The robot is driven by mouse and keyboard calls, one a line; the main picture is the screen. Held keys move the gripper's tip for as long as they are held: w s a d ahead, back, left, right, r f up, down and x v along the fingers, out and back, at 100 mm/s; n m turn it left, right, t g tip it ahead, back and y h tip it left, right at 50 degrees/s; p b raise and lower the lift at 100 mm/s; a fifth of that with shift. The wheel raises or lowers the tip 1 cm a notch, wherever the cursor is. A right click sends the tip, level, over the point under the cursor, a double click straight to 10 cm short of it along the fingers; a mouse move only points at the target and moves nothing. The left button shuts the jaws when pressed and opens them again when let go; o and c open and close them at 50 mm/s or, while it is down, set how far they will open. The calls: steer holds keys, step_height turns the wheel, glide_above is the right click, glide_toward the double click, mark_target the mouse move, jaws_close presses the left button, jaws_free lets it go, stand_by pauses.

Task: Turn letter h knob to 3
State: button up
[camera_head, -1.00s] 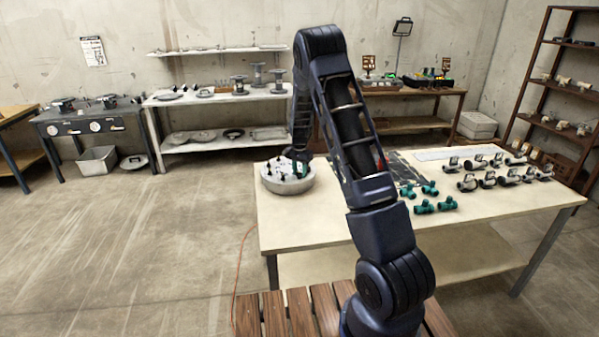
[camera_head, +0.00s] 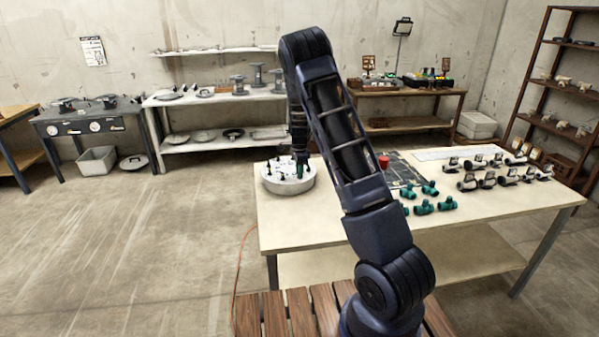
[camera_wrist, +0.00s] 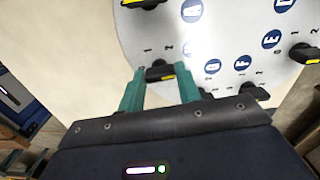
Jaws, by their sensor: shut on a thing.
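The round pale dial plate (camera_head: 288,184) with several black knobs stands at the left end of the table. It also fills the top of the wrist view (camera_wrist: 220,30). My gripper (camera_wrist: 161,78) has its two green fingers either side of a black knob with a yellow stripe (camera_wrist: 160,72) near the plate's edge, and is shut on it. The numbers 1 and 2 show just beyond this knob; glare washes out the marks beside them, so I cannot read its letter. Blue discs lettered E, F and G are legible to the right. In the head view my gripper (camera_head: 301,158) reaches down over the plate.
Other black knobs (camera_wrist: 305,53) stand around the plate's edge. On the table are a red button (camera_head: 383,161), several green pipe fittings (camera_head: 424,207) and rows of grey valves (camera_head: 487,180). The table's front left is clear.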

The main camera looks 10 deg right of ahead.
steer(key=shift+a+m, duration=0.1)
steer(key=shift+m, duration=0.2)
steer(key=o, duration=1)
steer(key=shift+c, duration=0.2)
step_height(320, 180, up, 11)
steer(key=shift+f, duration=0.1)
